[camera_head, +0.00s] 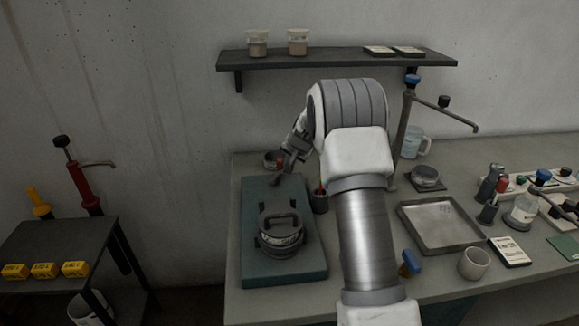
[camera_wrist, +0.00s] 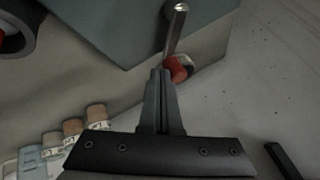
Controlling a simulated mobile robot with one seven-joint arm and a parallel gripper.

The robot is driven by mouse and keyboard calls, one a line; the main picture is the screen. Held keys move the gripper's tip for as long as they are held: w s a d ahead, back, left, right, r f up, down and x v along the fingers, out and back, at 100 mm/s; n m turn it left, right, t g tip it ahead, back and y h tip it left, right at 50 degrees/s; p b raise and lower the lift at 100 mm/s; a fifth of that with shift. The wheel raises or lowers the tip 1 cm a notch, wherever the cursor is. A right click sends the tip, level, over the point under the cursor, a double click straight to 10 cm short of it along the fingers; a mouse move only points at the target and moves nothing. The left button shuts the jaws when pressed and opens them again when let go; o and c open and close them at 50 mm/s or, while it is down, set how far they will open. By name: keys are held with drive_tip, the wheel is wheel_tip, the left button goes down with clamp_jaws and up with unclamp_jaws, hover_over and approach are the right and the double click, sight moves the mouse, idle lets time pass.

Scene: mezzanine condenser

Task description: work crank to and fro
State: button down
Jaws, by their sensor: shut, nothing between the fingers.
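The crank shows in the wrist view as a bare metal arm (camera_wrist: 175,32) with a rounded end, beside a red knob (camera_wrist: 181,68). In the head view a small red part (camera_head: 281,191) shows just below my gripper, over the back of the teal base plate (camera_head: 306,262). My gripper (camera_head: 279,177) reaches down there, and its fingers are closed together with nothing between them. In the wrist view the fingertips (camera_wrist: 160,74) overlap the knob's left edge; I cannot tell whether they touch it. The crank's mounting is hidden.
A round dark device with a handle (camera_head: 281,232) stands on the plate's front. A metal tray (camera_head: 440,226) lies right of my arm. A shelf (camera_head: 338,60) hangs above.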

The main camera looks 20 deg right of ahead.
sight(278, 159)
drive_tip(key=shift+w+a+f+n+y+b, duration=0.15)
drive_tip(key=shift+w+n+y+b, duration=0.2)
drive_tip(key=shift+n+b, duration=0.25)
drive_tip(key=shift+w+d+f+n+y+b, duration=0.1)
drive_tip(key=shift+w+n+y+b, duration=0.1)
drive_tip(key=shift+n+y+b, duration=0.25)
drive_tip(key=shift+w+a+r+n+g+y, duration=0.15)
drive_tip(key=shift+w+a+n+y, duration=0.1)
drive_tip(key=shift+n, duration=0.25)
drive_tip(key=shift+w+a+r+n+g+y, duration=0.15)
drive_tip(key=shift+w+n+y, duration=0.1)
drive_tip(key=shift+n, duration=0.2)
drive_tip(key=n, duration=0.1)
drive_tip(key=w+a+n+g+y+p, duration=0.1)
drive_tip(key=n+y, duration=0.1)
drive_tip(key=n, duration=0.1)
drive_tip(key=shift+w+a, duration=0.15)
drive_tip(key=shift+a, duration=0.1)
drive_tip(key=shift+w+a+p, duration=0.1)
drive_tip(key=shift+a+p, duration=0.2)
drive_tip(key=shift+w+a+f, duration=0.1)
drive_tip(key=shift+a, duration=0.05)
